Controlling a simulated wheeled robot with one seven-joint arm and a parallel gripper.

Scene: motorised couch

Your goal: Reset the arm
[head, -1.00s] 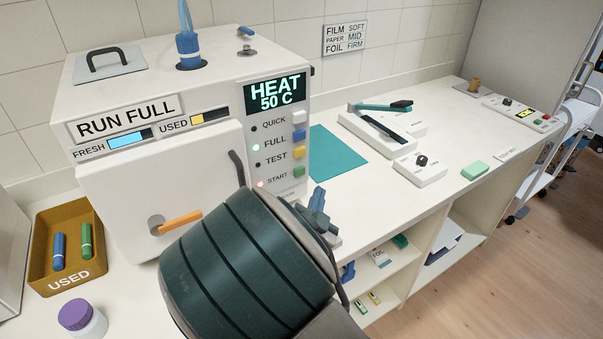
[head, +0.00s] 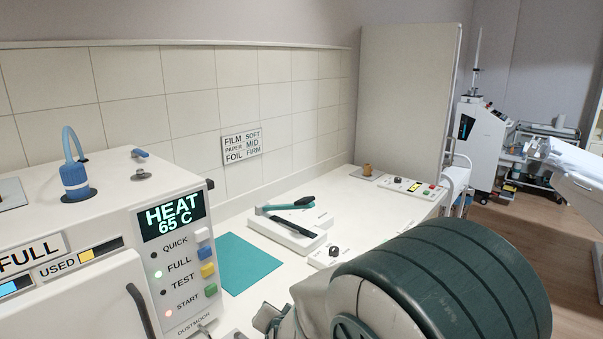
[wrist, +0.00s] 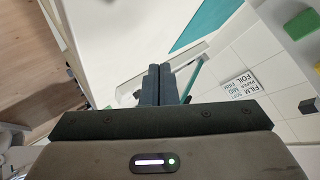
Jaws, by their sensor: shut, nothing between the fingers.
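My arm fills the lower right of the head view, in front of the counter. My gripper (wrist: 160,85) shows in the wrist view with its two dark fingers together and nothing between them. In the head view only a small part of it shows at the bottom, partly cut off. The white machine (head: 100,222) stands at the left, its display (head: 172,219) reading HEAT 65 C. The lamp beside FULL is lit green and the one beside START is lit reddish.
A teal mat (head: 238,262) lies on the counter beside the machine. Behind my arm are a sealer-like device with a teal lever (head: 285,206), a knob box (head: 330,254) and a control panel (head: 413,187). A tall grey panel (head: 405,95) stands at the back. Open floor lies at the right.

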